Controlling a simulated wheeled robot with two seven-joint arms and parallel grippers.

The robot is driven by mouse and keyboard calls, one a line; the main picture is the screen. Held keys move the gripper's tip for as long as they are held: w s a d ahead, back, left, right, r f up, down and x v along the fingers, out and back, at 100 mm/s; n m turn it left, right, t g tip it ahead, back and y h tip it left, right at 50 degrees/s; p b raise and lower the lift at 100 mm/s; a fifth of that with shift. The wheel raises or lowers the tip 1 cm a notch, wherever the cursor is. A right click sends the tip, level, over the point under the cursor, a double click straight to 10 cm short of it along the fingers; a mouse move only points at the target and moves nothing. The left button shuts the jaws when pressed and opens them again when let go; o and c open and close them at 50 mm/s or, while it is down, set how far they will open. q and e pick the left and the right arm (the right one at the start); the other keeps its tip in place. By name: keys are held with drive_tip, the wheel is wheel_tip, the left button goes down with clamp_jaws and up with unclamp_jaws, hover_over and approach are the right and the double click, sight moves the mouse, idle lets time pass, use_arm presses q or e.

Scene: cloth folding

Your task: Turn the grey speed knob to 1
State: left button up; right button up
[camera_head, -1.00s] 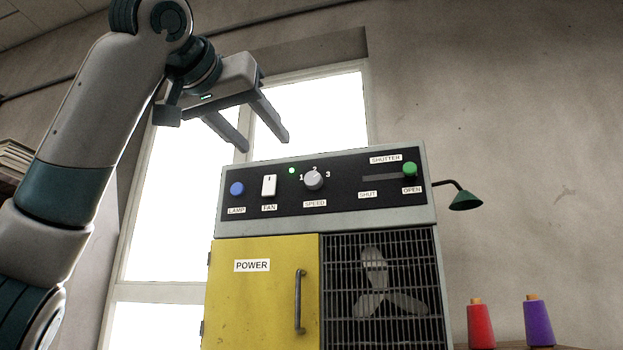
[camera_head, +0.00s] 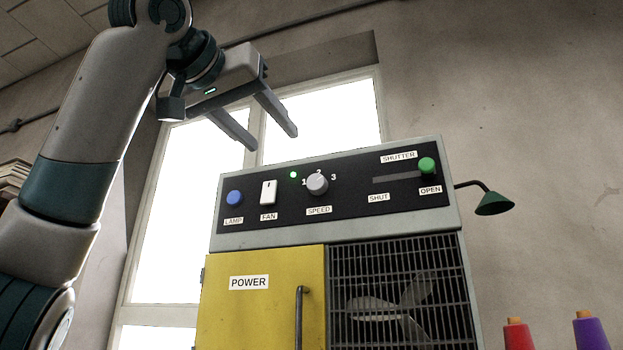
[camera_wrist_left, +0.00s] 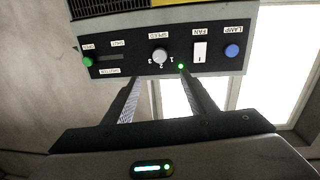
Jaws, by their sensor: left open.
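The grey speed knob (camera_head: 317,184) is on the dark control panel (camera_head: 345,205), below the numbers 1, 2 and 3 and above the SPEED label (camera_head: 319,210). Its pointer is too small to read surely. The knob also shows upside down in the left wrist view (camera_wrist_left: 160,56). My left gripper (camera_head: 272,140) is open and empty, above the panel's top edge and up and left of the knob, apart from it. In the left wrist view its fingers (camera_wrist_left: 160,80) point toward the panel, with the knob between and beyond their tips. My right gripper is not in view.
Near the knob are a lit green light (camera_head: 293,174), the white FAN switch (camera_head: 268,193) and the blue LAMP button (camera_head: 234,198). The green shutter slider (camera_head: 427,166) is at OPEN. A green lamp (camera_head: 494,204) juts out right. Below are a yellow door (camera_head: 262,310) and fan grille (camera_head: 400,300).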

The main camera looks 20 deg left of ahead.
sight(314, 182)
use_arm(q)
drive_tip(key=w+p, duration=0.2)
drive_tip(key=w, duration=0.3)
drive_tip(key=w+d+p, duration=0.1)
drive_tip(key=w+p, duration=0.2)
drive_tip(key=w, duration=0.3)
drive_tip(key=w+d+p, duration=0.1)
drive_tip(key=w+p, duration=0.1)
drive_tip(key=w, duration=0.3)
drive_tip(key=shift+w+p, duration=0.4)
drive_tip(key=shift+w+d, duration=0.1)
drive_tip(key=shift+w, duration=0.35)
drive_tip(key=shift+c, duration=0.7)
drive_tip(key=c, duration=0.9)
